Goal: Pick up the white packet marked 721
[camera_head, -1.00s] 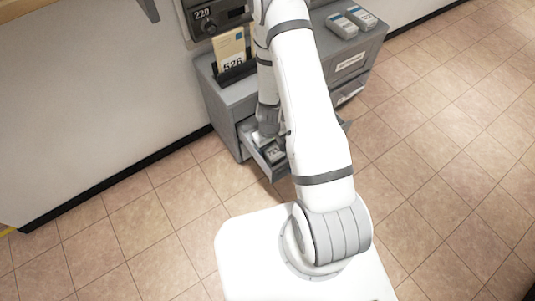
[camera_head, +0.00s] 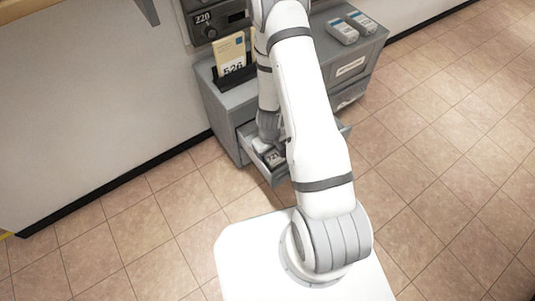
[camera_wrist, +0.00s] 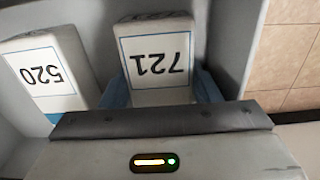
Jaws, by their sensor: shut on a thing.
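The white packet marked 721 (camera_wrist: 157,52) stands between my blue fingers in the wrist view, its number upside down. My gripper (camera_wrist: 160,90) is shut on it, with one finger at each side. A second white packet marked 520 (camera_wrist: 47,72) is beside it on the left, apart from the fingers. In the head view the packets are in an open drawer (camera_head: 276,180) of the grey cabinet. My arm partly covers the drawer, and the fingers are hard to make out there.
The drawer walls stand close around the packets, with the right wall (camera_wrist: 232,40) near my gripper. On the cabinet top (camera_head: 318,62) are two white packets (camera_head: 342,31) and a holder with a tan envelope marked 526 (camera_head: 231,57). The tiled floor in front is clear.

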